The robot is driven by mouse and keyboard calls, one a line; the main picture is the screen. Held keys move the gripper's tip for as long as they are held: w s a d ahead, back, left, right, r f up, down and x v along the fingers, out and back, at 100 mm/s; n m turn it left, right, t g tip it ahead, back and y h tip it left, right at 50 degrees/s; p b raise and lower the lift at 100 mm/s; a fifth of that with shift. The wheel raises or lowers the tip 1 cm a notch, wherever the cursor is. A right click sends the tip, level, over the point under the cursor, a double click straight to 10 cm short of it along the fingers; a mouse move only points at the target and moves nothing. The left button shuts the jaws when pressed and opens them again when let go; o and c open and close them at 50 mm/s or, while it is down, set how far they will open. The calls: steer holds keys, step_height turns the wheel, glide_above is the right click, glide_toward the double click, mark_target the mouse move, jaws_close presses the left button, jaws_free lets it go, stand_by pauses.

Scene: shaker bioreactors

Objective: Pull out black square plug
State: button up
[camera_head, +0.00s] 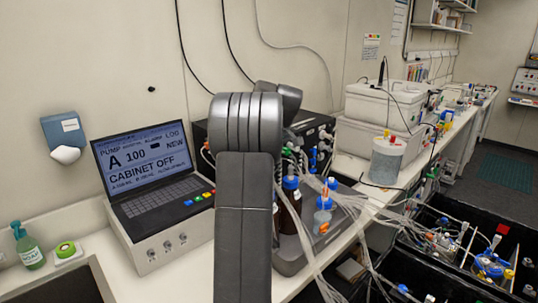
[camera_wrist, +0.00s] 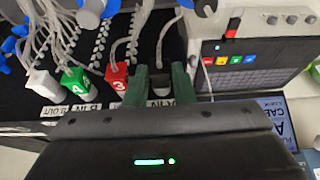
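In the wrist view, a dark plug (camera_wrist: 160,82) with a pale cable sits at the end of a row of plugs on the black device, above a label that is partly hidden. My gripper (camera_wrist: 160,78) has its two green fingers on either side of this plug. The gap between the fingers is about as wide as the plug, and I cannot tell whether they touch it. The plug's lower end is partly hidden by my gripper's body. In the head view my arm covers the gripper and the plug.
A red plug (camera_wrist: 115,80), a green plug (camera_wrist: 77,82) and a white plug (camera_wrist: 43,86) stand left of my fingers, with loose tubes above them. The laptop-like controller (camera_head: 155,185) is close on the other side. Bottles (camera_head: 290,198) and hanging tubes crowd the bench right of my arm.

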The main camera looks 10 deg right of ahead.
jaws_close()
steer(key=shift+s, duration=0.1)
steer(key=shift+s+d, duration=0.35)
steer(key=shift+s, duration=0.1)
steer(key=shift+s+d, duration=0.15)
steer(key=shift+s, duration=0.05)
steer(key=shift+s+d, duration=0.2)
steer(key=shift+s, duration=0.15)
steer(key=shift+s+d, duration=0.1)
steer(key=shift+s, duration=0.05)
steer(key=shift+s+d+b, duration=0.5)
steer(key=shift+s+d, duration=0.25)
steer(key=shift+s, duration=0.35)
